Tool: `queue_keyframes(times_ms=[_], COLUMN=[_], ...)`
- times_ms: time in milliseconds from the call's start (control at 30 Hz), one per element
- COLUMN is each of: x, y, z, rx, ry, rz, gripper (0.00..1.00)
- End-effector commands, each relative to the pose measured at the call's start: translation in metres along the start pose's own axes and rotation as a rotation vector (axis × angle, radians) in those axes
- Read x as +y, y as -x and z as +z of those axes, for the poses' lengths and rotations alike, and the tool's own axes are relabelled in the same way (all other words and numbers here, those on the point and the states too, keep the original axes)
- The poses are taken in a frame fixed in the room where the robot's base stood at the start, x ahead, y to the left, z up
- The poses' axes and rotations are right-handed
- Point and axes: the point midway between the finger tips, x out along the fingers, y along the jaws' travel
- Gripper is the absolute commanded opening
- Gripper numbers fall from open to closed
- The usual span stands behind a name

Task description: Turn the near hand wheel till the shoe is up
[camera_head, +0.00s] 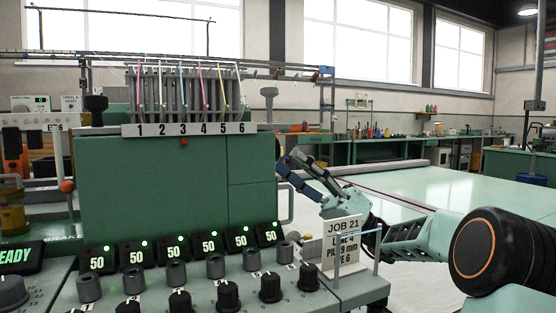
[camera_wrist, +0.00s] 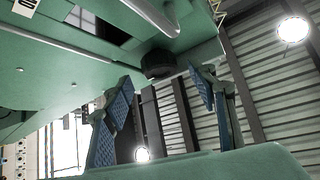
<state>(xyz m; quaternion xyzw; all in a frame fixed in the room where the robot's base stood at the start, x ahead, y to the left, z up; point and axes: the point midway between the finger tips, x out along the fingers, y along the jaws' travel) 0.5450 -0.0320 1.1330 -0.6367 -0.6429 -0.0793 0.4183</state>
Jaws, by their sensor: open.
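My gripper (camera_head: 294,174) is at the right side of the green machine head (camera_head: 150,180) in the head view. In the wrist view its two blue-padded fingers (camera_wrist: 160,105) stand apart with nothing between the pads. Beyond the fingertips, a dark round piece (camera_wrist: 158,63) sits against the underside of green machine parts. It looks clear of both fingers. I cannot tell for sure whether it is the near hand wheel. I cannot make out the shoe in either view, so its height does not show.
A console with several knobs and displays reading 50 (camera_head: 209,243) stands in front. A JOB 21 card (camera_head: 342,235) stands near my forearm. A grey-white handle (camera_head: 291,205) is on the head's right side. A wide pale-green table (camera_head: 430,185) lies at right.

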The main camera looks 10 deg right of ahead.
Motion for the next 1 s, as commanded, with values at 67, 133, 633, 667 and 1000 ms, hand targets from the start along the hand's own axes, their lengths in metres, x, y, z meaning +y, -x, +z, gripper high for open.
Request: queue_keyframes(times_ms=[67,133,633,667,1000], x=[0.0,0.0,0.0,0.0,0.0], y=[-0.014,-0.024,-0.041,-0.041,-0.04], z=[0.002,0.001,0.0,0.0,0.0], rx=[-0.003,-0.002,-0.001,-0.001,-0.001], ry=[0.001,0.001,-0.001,-0.001,-0.001], rz=[0.0,-0.001,0.002,0.001,0.002], gripper=[0.53,0.53,0.52,0.48,0.11])
